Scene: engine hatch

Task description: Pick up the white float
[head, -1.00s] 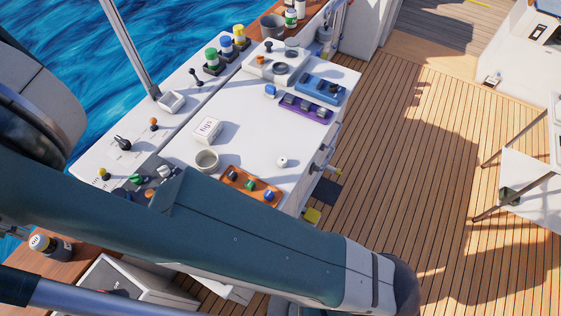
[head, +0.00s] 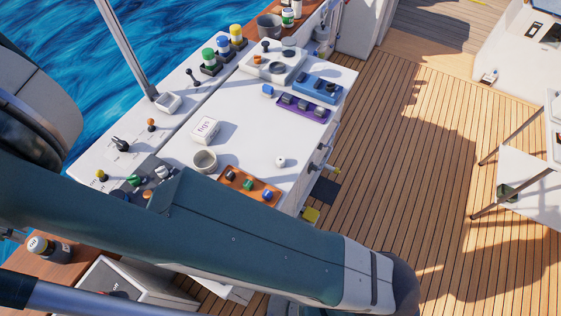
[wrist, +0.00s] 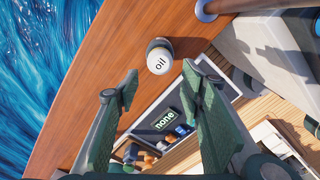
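A small white rounded piece (head: 280,162), which looks like the white float, sits on the white worktop (head: 245,145) near its right edge. It stands apart from the other objects and is not in the wrist view. My gripper (wrist: 160,85) shows only in the wrist view. Its two dark green fingers are spread wide with nothing between them. It is over the wooden ledge by the water, away from the float. In the head view my arm crosses the foreground, and the gripper is hidden or out of frame.
On the worktop are a beige cup (head: 205,161), a white box (head: 206,130), an orange tray (head: 232,180) and a purple tray (head: 303,109).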

